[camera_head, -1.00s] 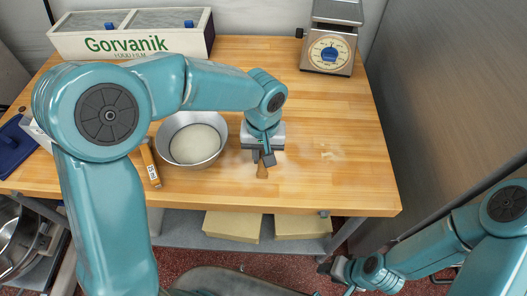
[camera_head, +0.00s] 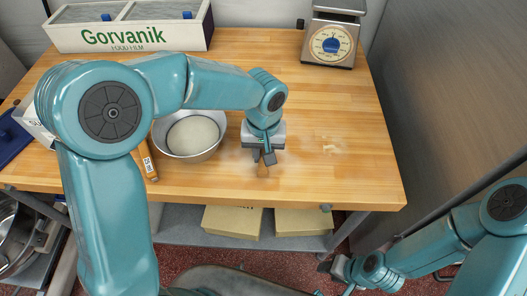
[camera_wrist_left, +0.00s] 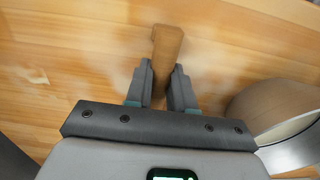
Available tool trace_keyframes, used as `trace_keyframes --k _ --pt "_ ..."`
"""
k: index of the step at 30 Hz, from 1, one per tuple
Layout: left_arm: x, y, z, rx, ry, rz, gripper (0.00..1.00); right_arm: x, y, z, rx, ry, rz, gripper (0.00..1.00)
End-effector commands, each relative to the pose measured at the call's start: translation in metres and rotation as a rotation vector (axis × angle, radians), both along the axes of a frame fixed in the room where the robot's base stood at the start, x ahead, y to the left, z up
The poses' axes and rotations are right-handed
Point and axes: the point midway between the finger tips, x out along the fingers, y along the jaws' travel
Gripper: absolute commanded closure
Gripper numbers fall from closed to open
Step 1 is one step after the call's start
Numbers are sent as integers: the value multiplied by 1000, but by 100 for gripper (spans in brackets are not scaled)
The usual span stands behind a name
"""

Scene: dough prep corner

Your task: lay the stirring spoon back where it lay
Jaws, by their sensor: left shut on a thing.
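The stirring spoon shows as a brown wooden piece (camera_head: 262,171) below my left gripper (camera_head: 264,159), near the table's front edge. In the left wrist view the wooden spoon (camera_wrist_left: 167,45) stands out between the fingers of my left gripper (camera_wrist_left: 160,88), which is shut on it. The rest of the spoon is hidden by the gripper. I cannot tell whether the spoon touches the table. My right gripper (camera_head: 338,269) is low at the right, in front of and below the table; its fingers are too small to tell open from shut.
A metal bowl (camera_head: 217,142) with pale contents stands left of my left gripper, and it also shows in the wrist view (camera_wrist_left: 296,150). An orange-brown labelled item (camera_head: 149,163) lies left of it. A scale (camera_head: 331,45) and a Gorvanik box (camera_head: 128,37) stand behind.

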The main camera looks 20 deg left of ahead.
Motion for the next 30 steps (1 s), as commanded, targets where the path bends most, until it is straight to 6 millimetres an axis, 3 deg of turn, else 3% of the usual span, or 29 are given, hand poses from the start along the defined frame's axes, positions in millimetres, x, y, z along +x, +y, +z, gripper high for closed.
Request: trace_keyframes --k 10,11,13,23,26,30 --pt "0 0 -8 0 0 0 100 0 0 -7 0 0 0 57" --pt "0 0 -7 0 0 0 70 0 0 -7 0 0 0 57" --pt "0 0 -7 0 0 0 48 0 0 -6 0 0 0 57" --pt "0 0 -5 0 0 0 47 0 0 -6 0 0 0 57" --pt "1 0 6 -1 -4 1 47 0 0 -6 0 0 0 57" --pt "1 0 37 -1 -8 1 47 0 0 -7 0 0 0 57"
